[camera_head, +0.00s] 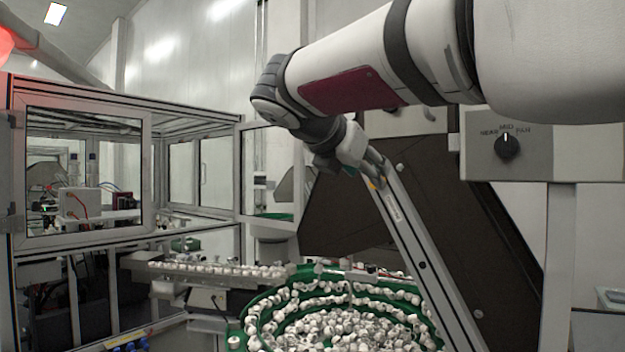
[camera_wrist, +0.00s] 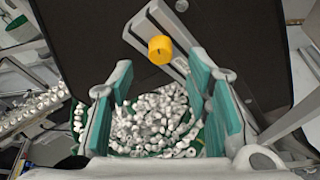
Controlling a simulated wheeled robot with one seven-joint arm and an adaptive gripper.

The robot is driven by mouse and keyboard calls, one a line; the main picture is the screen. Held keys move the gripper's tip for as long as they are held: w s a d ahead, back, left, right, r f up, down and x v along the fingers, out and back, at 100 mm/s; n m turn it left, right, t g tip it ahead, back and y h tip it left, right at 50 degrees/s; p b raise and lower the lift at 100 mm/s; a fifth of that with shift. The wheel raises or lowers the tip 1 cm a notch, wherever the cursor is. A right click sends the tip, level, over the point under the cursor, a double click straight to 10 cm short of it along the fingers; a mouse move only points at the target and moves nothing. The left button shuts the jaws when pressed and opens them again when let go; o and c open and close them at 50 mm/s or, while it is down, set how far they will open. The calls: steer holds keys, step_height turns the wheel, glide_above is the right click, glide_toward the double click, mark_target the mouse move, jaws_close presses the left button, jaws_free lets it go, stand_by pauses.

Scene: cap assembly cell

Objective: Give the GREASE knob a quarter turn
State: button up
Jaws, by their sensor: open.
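A round yellow knob (camera_wrist: 160,50) with a small dark mark on its face sits on a grey metal beam, seen in the wrist view. No GREASE label can be read on or beside it. My gripper (camera_wrist: 162,76) is open and empty, its two green-padded fingers spread wide. The knob shows between and just beyond the fingertips, apart from them. In the head view my gripper (camera_head: 362,165) is at the upper end of the slanted beam (camera_head: 405,225). A black knob (camera_head: 507,145) on a grey panel at the right has its white pointer upward, toward MID.
A green bowl feeder (camera_head: 246,325) full of white caps lies below my gripper. A rail of caps (camera_head: 215,269) runs left from it. A dark sloped panel (camera_head: 340,215) stands behind the beam. A framed glazed enclosure (camera_head: 135,175) is at the left.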

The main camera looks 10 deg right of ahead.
steer(key=shift+x, duration=2.2)
steer(key=shift+s, duration=0.1)
jaws_close()
